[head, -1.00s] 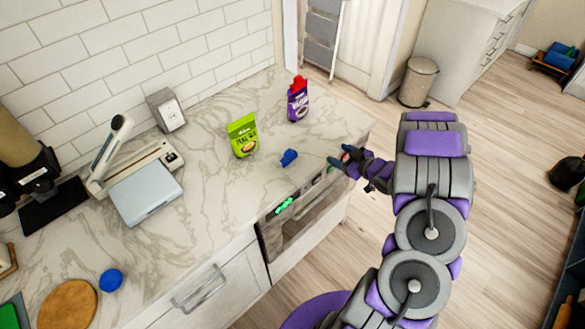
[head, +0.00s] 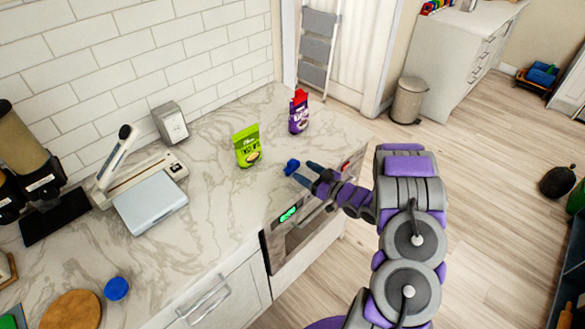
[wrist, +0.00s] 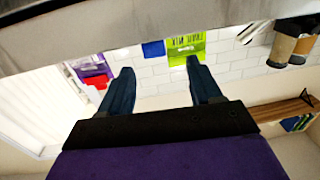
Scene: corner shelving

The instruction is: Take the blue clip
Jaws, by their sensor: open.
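The small blue clip (head: 291,166) lies on the marble counter near its front edge, right of the green bag. My gripper (head: 304,172) is close to the clip on its right, at about counter height, with its fingers pointing toward it. In the wrist view, which appears upside down, the clip (wrist: 153,48) shows beyond and between the two spread fingertips of my gripper (wrist: 160,65). My gripper is open and empty. Whether a fingertip touches the clip I cannot tell.
A green bag (head: 247,146) stands behind the clip, and a purple bag with a red top (head: 298,113) stands farther back. An oven front (head: 300,228) is below the counter edge. A blue round object (head: 117,288) lies far left. The marble between is clear.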

